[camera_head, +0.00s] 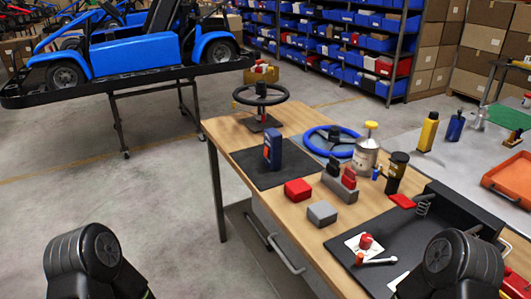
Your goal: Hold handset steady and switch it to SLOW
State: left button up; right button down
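Only rounded black parts of my arms show at the bottom left and bottom right corners, well short of the handset. Neither gripper is in view, and nothing touches the handset.
A red block (298,190) and a grey block (322,213) lie in front of the holder. A black steering wheel (260,94) stands behind the mat; a blue one (333,141) lies right. A metal can (366,156) is beside it. A black tray (400,238) holds small parts.

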aim_at(273, 138)
jog(key=i+j+z, duration=0.15)
jog(key=j, duration=0.2)
jog(key=i+j+z, duration=0.1)
jog(key=i+j, duration=0.15)
jog(key=i+j+z, duration=0.15)
jog(key=j, duration=0.3)
jog(key=i+j+z, duration=0.15)
jog(key=j, duration=0.25)
jog(key=i+j+z, duration=0.1)
jog(key=j, duration=0.3)
jog(key=i+j+z, duration=0.15)
jog(key=j, duration=0.3)
jog(key=i, duration=0.1)
